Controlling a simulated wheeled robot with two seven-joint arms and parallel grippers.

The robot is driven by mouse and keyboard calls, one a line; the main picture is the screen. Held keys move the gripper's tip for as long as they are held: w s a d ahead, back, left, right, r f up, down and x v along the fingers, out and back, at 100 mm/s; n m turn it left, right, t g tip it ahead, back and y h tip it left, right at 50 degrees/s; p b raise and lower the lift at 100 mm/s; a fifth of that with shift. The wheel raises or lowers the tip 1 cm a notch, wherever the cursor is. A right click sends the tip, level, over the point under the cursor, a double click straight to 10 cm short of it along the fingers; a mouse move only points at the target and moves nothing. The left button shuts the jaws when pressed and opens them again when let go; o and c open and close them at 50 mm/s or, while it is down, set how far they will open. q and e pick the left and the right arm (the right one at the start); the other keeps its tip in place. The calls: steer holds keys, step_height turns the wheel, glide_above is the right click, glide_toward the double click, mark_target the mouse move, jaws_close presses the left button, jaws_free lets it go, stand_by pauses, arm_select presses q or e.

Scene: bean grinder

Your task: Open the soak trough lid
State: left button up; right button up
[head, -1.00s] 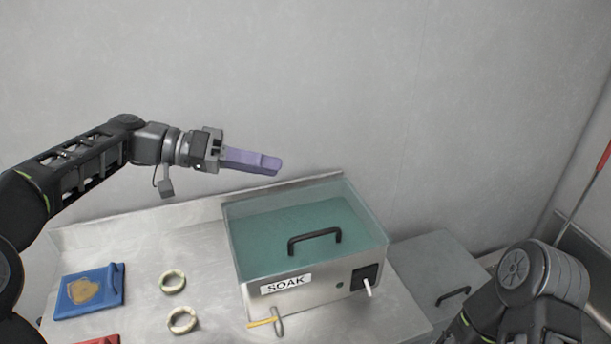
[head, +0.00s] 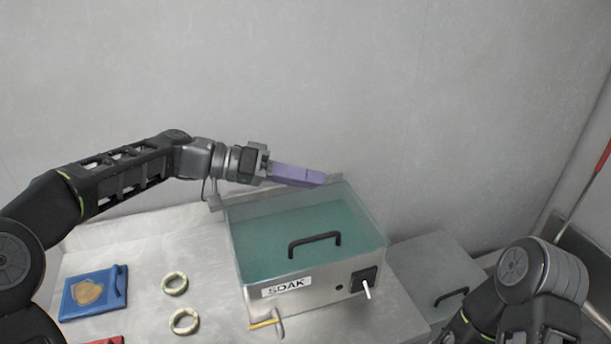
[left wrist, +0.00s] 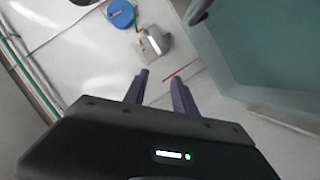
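The soak trough (head: 312,296) is a steel box with a SOAK label on its front. Its see-through teal lid (head: 265,235) lies shut on top, with a black bar handle (head: 314,239) near the front edge. My left gripper (head: 323,180) is above the back of the trough, its purple fingers pointing right, apart from the handle. In the left wrist view its two fingers (left wrist: 160,76) stand apart with nothing between them, and the teal lid (left wrist: 265,45) shows at the right. My right arm shows at the lower right; its gripper is out of view.
A switch with a white lever (head: 365,284) is on the trough's front. A T-shaped tool (head: 267,324), pale rings (head: 183,321) and a blue item (head: 92,292) lie on the steel table. A grey lidded box (head: 436,266) stands right of the trough.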

arm_select(q)
steer(key=shift+c, duration=0.2)
jaws_close()
stand_by(1.1)
